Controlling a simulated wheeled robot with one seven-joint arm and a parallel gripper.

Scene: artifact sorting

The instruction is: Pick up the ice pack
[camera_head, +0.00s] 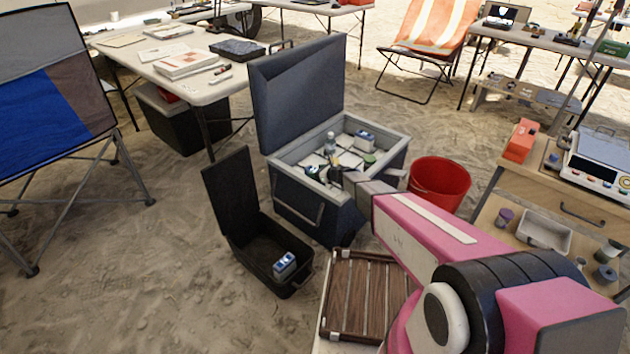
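The grey-blue cooler (300,203) stands open in the middle, its lid raised at the back left. In it are white blocks (350,160), a small bottle (330,142), a blue-and-white pack (365,137) and a greenish round item (369,158). A similar blue-and-white pack (284,265) lies in the open black box (262,278) at front left. I cannot tell for sure which item is the ice pack.
A red bucket (440,186) stands right of the cooler. A wooden workbench (570,185) is at right, a white table (190,60) at back left. Sandy ground (130,270) is clear at front left.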

